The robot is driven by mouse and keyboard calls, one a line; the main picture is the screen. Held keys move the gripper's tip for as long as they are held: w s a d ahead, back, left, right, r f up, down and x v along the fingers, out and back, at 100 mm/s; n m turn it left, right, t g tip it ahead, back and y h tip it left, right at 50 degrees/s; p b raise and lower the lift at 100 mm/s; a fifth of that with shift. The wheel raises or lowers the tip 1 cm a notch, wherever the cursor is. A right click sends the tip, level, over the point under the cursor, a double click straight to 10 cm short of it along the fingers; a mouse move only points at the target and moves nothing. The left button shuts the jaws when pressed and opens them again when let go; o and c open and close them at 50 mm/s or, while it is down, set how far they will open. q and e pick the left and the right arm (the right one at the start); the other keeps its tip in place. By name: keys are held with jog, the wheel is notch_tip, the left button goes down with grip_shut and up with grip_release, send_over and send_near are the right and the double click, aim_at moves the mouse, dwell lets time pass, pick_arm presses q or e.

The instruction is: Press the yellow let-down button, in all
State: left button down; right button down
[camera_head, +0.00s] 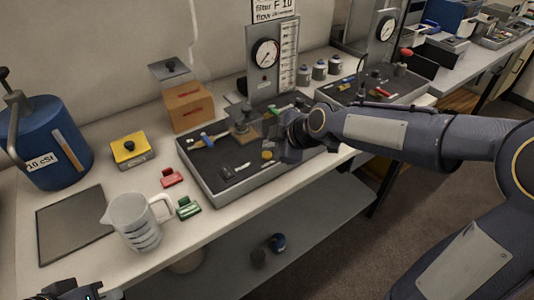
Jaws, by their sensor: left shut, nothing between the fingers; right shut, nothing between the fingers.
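A small round yellow button (267,155) sits on the dark top of the grey tray-like panel (213,205). My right arm reaches in from the right, and its gripper (287,153) is low over the panel, just right of the yellow button. It looks shut and empty; whether it touches the panel cannot be told. A yellow box (124,160) with a black knob on top stands left of the panel. My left gripper (70,291) is at the bottom left edge, partly cut off, shut with nothing seen in it.
A blue canister (45,140), a clear measuring jug (135,225), red (172,178) and green (188,208) blocks and a cardboard box (189,106) stand on the bench. A pressure gauge (265,53) rises behind the panel.

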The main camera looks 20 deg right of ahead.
aim_at(271, 156)
dwell(0.7)
jog(key=shift+f+b, duration=0.4)
jog(key=shift+b, duration=0.3)
jog(key=shift+f+b, duration=0.4)
jog(key=shift+b, duration=0.15)
jog(key=shift+r, duration=0.15)
dwell(0.6)
jog(key=shift+r+p, duration=0.35)
jog(key=shift+r, duration=0.3)
jog(key=shift+r+p, duration=1.6)
jog(key=shift+r, duration=1)
jog(key=shift+s, duration=0.1)
